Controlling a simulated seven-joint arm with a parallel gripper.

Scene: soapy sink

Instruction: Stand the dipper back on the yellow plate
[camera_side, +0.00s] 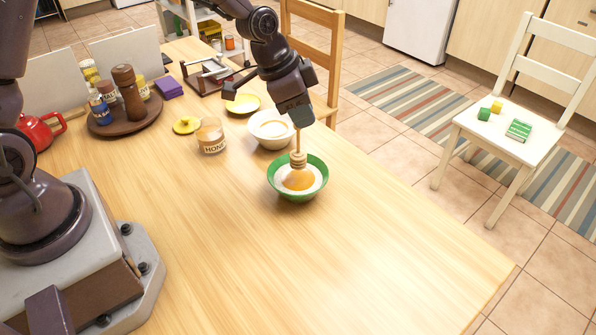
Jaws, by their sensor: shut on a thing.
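My gripper (297,122) is shut on the wooden honey dipper (298,158), which hangs upright with its ridged head down. The dipper's head is over the green bowl (273,184). Amber honey (298,180) lies on the pale contents of the bowl, just below the head; I cannot tell whether the head touches it. The yellow plate (243,103) lies flat on the table, behind and to the left of my gripper. It looks empty.
A white bowl (258,128) stands between the green bowl and the plate. The honey jar (211,136) and a yellow lid (186,125) are to the left. A round wooden tray (101,129) holds several containers. The front table area is clear.

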